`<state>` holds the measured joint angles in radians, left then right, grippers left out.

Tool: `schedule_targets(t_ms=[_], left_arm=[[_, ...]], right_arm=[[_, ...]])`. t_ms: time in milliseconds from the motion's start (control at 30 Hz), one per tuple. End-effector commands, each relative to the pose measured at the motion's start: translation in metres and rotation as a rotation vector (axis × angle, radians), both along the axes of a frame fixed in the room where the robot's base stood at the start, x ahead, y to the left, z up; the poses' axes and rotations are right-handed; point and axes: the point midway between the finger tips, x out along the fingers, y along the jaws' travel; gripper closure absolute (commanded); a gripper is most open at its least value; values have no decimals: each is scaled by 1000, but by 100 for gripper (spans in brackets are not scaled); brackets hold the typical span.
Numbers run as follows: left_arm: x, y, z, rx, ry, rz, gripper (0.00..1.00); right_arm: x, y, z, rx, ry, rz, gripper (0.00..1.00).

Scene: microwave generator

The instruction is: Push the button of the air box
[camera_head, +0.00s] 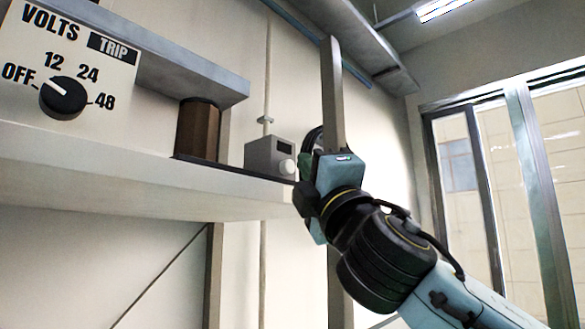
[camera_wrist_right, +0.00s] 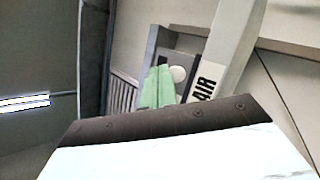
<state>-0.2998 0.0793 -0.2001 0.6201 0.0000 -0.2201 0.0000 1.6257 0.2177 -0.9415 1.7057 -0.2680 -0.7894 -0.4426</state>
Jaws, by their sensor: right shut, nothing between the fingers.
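The air box (camera_head: 262,158) is a small grey box on the shelf in the head view, with a dark display and a round white button (camera_head: 287,167) on its face. In the right wrist view the button (camera_wrist_right: 178,74) shows beside the green fingers of my right gripper (camera_wrist_right: 160,72), near a label reading AIR (camera_wrist_right: 205,82). In the head view my right gripper (camera_head: 304,166) is just right of the box. Its fingers are shut and empty. I cannot tell whether they touch the box. The button is clear of the fingertips in the wrist view. My left gripper is out of view.
The pale shelf (camera_head: 120,180) runs under the box. A brown cylinder (camera_head: 198,130) stands left of it. A VOLTS panel with a black knob (camera_head: 63,98) is at far left. Windows (camera_head: 470,190) are at right.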

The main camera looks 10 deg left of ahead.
Motion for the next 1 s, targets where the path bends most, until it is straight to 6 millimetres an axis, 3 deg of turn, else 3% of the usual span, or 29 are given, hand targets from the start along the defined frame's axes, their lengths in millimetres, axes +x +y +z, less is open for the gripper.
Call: schedule_targets(t_ms=[167, 700, 1000], left_arm=[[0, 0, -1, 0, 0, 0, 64], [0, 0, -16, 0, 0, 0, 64], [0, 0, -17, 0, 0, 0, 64]], right_arm=[[-2, -2, 0, 1, -2, 0, 100], [-32, -44, 0, 1, -3, 0, 100], [-36, -49, 0, 0, -1, 0, 100]])
